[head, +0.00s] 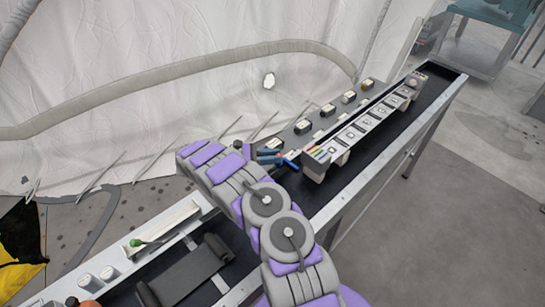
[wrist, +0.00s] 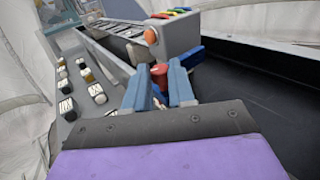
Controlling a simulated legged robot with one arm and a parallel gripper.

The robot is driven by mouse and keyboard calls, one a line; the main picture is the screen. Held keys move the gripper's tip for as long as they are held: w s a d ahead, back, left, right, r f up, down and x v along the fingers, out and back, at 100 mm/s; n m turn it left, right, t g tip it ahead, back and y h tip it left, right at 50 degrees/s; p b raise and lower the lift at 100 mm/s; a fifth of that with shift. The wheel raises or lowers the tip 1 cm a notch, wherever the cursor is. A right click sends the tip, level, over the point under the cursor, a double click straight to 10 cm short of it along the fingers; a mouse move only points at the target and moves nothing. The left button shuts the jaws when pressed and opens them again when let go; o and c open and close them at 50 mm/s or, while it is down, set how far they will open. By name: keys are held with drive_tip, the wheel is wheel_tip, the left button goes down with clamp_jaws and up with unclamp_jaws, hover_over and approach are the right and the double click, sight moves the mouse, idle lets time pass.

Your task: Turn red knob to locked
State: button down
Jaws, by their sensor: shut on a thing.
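The red knob (wrist: 159,72) shows in the wrist view on the side of the grey unit, between the blue fingers of my gripper (wrist: 160,92). The fingers are shut on it, one on each side, and hide much of it. Its pointer and any locked marking cannot be read. In the head view my gripper (head: 278,157) is at the near end of the long grey unit (head: 345,137), and the knob cannot be made out there.
A panel with several black-and-white switches (wrist: 66,105) stands to the left in the wrist view. An orange round button (wrist: 151,36) is above the knob. In the head view, a dark bench (head: 370,165) runs under the unit, with a white tent wall (head: 150,100) behind.

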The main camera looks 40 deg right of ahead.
drive_tip(key=shift+w+a+m, duration=0.1)
drive_tip(key=shift+w+m, duration=0.25)
drive_tip(key=shift+m, duration=0.05)
drive_tip(key=shift+r+g+y, duration=0.1)
drive_tip(key=shift+g+y, duration=0.3)
drive_tip(key=shift+g, duration=0.2)
drive_tip(key=c, duration=1.1)
unclamp_jaws()
drive_tip(key=shift+o, duration=0.8)
drive_tip(key=shift+s, duration=0.1)
drive_tip(key=s+a+r+p, duration=0.1)
drive_tip(key=s+a+r, duration=0.1)
drive_tip(key=s, duration=0.5)
drive_tip(key=s+a+r+p, duration=0.2)
drive_tip(key=s+a, duration=0.3)
drive_tip(key=s, duration=0.2)
drive_tip(key=shift+a+r, duration=0.25)
drive_tip(key=shift+r, duration=0.1)
